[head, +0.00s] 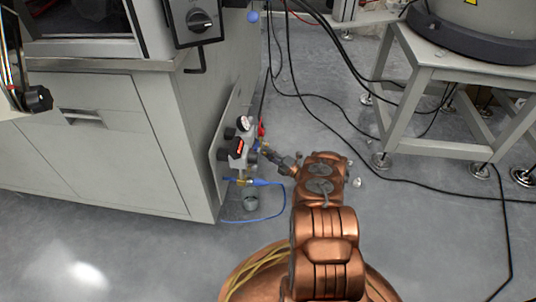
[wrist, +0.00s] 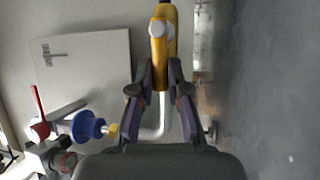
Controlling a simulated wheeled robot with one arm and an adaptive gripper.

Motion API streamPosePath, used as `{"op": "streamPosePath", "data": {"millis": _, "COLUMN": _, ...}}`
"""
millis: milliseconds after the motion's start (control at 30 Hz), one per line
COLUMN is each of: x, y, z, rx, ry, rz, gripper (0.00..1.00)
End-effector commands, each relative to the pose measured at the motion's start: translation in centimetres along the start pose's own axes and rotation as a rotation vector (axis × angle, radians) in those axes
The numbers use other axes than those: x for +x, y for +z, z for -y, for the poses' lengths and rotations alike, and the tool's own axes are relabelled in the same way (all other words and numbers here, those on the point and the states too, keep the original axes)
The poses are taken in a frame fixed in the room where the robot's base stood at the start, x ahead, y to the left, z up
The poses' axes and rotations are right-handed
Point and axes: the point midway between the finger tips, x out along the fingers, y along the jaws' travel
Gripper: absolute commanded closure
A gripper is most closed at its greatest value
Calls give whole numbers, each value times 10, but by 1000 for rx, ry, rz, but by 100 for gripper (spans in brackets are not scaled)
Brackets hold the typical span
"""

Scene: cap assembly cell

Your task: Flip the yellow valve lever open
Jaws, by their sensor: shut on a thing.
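The yellow valve lever (wrist: 171,14) is at the top middle of the wrist view, with a pale round part on its face. My gripper (wrist: 160,84) has its two fingers on either side of the lever's lower part and is shut on it. In the head view my gripper (head: 268,154) reaches the valve assembly (head: 239,148) on the side of the cabinet. The lever is too small and too covered by my gripper there to make out. A bent grey pipe (wrist: 163,122) shows between and behind the fingers in the wrist view.
In the wrist view a red handle (wrist: 38,103) and a blue fitting (wrist: 87,126) are at the lower left. In the head view a blue hose (head: 284,209) loops to the floor below the assembly. Black cables (head: 330,101) cross the floor near a grey stand (head: 437,65).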

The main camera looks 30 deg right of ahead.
Motion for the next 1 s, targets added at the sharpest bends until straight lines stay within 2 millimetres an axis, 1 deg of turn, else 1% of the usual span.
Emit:
{"op": "streamPosePath", "data": {"millis": 67, "x": -2, "y": 0, "z": 1, "rx": 2, "ry": -2, "rz": 1, "gripper": 100}}
{"op": "streamPosePath", "data": {"millis": 100, "x": -2, "y": 0, "z": 1, "rx": 3, "ry": -2, "rz": 1, "gripper": 81}}
{"op": "streamPosePath", "data": {"millis": 300, "x": -1, "y": 0, "z": 1, "rx": 2, "ry": -2, "rz": 1, "gripper": 60}}
{"op": "streamPosePath", "data": {"millis": 333, "x": -1, "y": 0, "z": 1, "rx": 2, "ry": -2, "rz": 1, "gripper": 59}}
{"op": "streamPosePath", "data": {"millis": 667, "x": -3, "y": 0, "z": 0, "rx": 2, "ry": -1, "rz": 1, "gripper": 59}}
{"op": "streamPosePath", "data": {"millis": 767, "x": -9, "y": 1, "z": 0, "rx": 1, "ry": -1, "rz": 3, "gripper": 59}}
{"op": "streamPosePath", "data": {"millis": 1000, "x": -38, "y": 1, "z": 0, "rx": 3, "ry": -1, "rz": 5, "gripper": 59}}
